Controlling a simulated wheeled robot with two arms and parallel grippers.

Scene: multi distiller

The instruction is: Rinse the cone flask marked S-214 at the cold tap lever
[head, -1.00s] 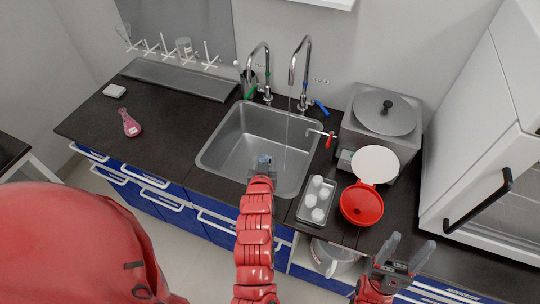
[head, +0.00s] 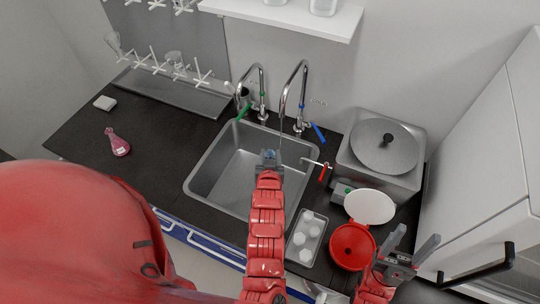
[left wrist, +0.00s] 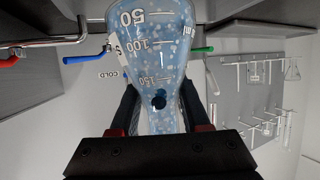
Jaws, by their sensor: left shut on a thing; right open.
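My left gripper (head: 269,160) is over the right part of the sink, close beside the stream under the right tap. It is shut on a cone flask, a clear graduated flask with pale blue speckled contents (left wrist: 155,50), which fills the middle of the left wrist view. A label shows only at its edge; its code cannot be read. The cold tap lever (head: 318,132) is blue, on the right tap (head: 303,95); it also shows in the left wrist view (left wrist: 84,59). A thin stream falls from that spout. My right gripper (head: 411,246) is open and empty at the right.
The sink (head: 225,170) is empty. A green-lever tap (head: 243,113) stands left. A pink flask (head: 117,143) is on the left counter. A shelf (head: 290,18) hangs above.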

